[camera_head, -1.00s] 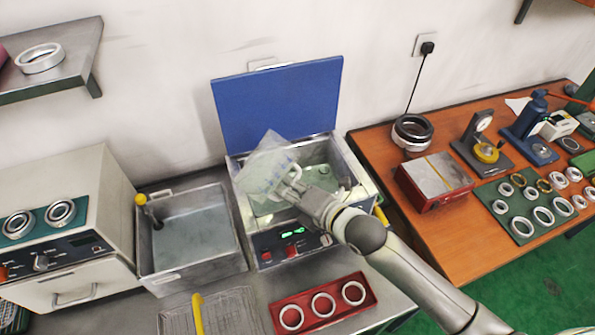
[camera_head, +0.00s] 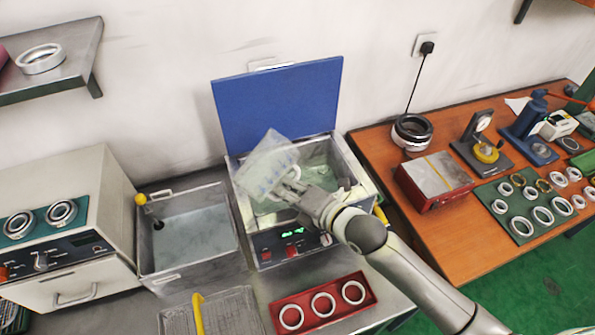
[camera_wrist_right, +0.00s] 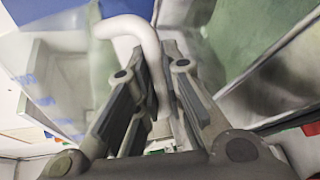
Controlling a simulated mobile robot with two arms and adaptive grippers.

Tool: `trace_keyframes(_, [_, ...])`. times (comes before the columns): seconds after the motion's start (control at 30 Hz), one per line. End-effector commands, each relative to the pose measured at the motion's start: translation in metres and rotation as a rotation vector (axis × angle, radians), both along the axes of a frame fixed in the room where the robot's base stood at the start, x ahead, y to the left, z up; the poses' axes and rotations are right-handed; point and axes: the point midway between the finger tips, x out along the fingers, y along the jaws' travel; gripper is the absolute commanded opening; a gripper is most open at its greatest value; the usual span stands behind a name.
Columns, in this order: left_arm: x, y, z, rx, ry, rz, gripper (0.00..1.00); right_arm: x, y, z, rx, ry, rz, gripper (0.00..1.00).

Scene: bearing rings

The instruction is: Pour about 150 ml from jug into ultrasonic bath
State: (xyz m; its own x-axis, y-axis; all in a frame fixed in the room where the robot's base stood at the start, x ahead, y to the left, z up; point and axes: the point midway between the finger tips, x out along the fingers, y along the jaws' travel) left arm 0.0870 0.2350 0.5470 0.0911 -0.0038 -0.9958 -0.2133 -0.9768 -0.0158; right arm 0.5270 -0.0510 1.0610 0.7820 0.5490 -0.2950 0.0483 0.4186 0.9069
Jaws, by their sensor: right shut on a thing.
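The jug (camera_head: 266,165) is clear plastic with blue marks and hangs tilted over the left part of the open ultrasonic bath. The ultrasonic bath (camera_head: 358,172) is a metal tank with its blue lid (camera_head: 278,103) raised and a lit green display on its front. My right gripper (camera_head: 292,188) is shut on the jug's handle, and the white handle (camera_wrist_right: 151,50) runs between the fingers in the right wrist view. The jug's clear wall (camera_wrist_right: 62,85) fills the left of that view. I cannot make out a stream or the liquid level in the jug. My left gripper is not in view.
A metal basin (camera_head: 190,238) stands left of the bath. A red tray with several rings (camera_head: 338,311) and a wire basket with a yellow handle (camera_head: 198,315) lie in front. The wooden bench (camera_head: 400,205) at right holds gauges and rings.

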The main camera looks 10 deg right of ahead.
Motion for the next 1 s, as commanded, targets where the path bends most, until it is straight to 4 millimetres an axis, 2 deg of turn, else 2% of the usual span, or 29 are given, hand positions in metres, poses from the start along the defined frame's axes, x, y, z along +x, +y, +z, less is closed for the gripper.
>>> trace_keyframes(1.0, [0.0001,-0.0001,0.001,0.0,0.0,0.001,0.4,0.0004,0.0005,-0.0009,0.045,0.032,0.002,0.0])
